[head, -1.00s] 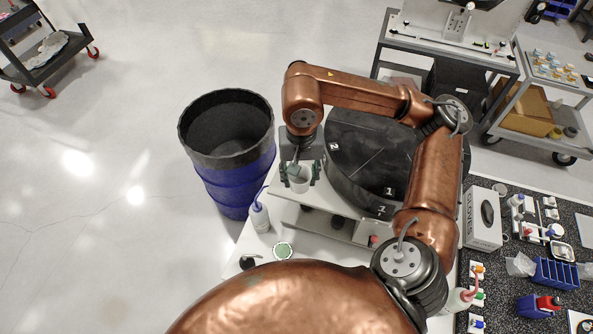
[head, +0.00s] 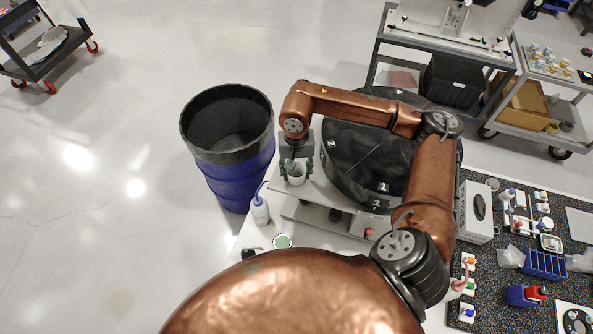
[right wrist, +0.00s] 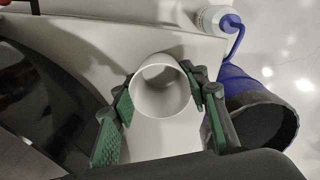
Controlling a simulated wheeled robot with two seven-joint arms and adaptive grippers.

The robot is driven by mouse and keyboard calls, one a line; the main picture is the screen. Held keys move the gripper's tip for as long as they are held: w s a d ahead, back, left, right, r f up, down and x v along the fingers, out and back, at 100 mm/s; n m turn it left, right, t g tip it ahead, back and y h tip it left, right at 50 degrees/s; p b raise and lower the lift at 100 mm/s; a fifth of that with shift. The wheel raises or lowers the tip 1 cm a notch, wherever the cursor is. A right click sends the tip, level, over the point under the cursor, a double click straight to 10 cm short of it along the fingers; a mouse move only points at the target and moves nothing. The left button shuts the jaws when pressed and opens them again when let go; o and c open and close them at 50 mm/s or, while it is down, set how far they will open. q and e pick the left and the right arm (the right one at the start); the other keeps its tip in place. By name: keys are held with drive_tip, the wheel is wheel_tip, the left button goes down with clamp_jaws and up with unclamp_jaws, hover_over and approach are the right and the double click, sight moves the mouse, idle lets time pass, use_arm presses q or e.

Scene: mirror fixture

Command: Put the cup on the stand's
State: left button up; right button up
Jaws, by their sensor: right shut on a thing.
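A white cup (head: 297,175) is held by my right gripper (head: 296,168) near the left edge of the white table. In the right wrist view the cup (right wrist: 161,92) is between the two green-padded fingers of the gripper (right wrist: 160,100), with its open mouth facing the camera. A white surface lies beneath it; the gap under the cup cannot be judged. A low, light-grey plate (head: 309,214), possibly the stand, is just below the cup in the head view, partly hidden by my right arm. My left gripper is not in view.
A black round platform (head: 350,165) with numbers is right of the cup. A blue drum (head: 235,180) with a dark rim stands to the left. A wash bottle (head: 260,211) and a green-topped jar (head: 283,241) are near the table edge. A white box (head: 475,215) is at right.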

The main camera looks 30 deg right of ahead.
drive_tip(key=o, duration=0.3)
drive_tip(key=shift+w+f, duration=0.15)
drive_tip(key=shift+w, duration=0.05)
drive_tip(key=o, duration=0.5)
drive_tip(key=shift+s+r, duration=0.25)
drive_tip(key=shift+s, duration=0.25)
drive_tip(key=shift+c, duration=0.2)
drive_tip(key=shift+w, duration=0.15)
drive_tip(key=shift+w+f, duration=0.1)
drive_tip(key=shift+w, duration=0.05)
wheel_tip(320, 180, up, 4)
drive_tip(key=shift+f+b, duration=0.1)
drive_tip(key=shift+b, duration=0.75)
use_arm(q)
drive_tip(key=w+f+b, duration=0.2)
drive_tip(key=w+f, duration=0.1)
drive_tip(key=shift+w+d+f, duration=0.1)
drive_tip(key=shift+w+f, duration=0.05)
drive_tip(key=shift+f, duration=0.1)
use_arm(e)
wheel_tip(320, 180, up, 8)
drive_tip(key=shift+r, duration=0.2)
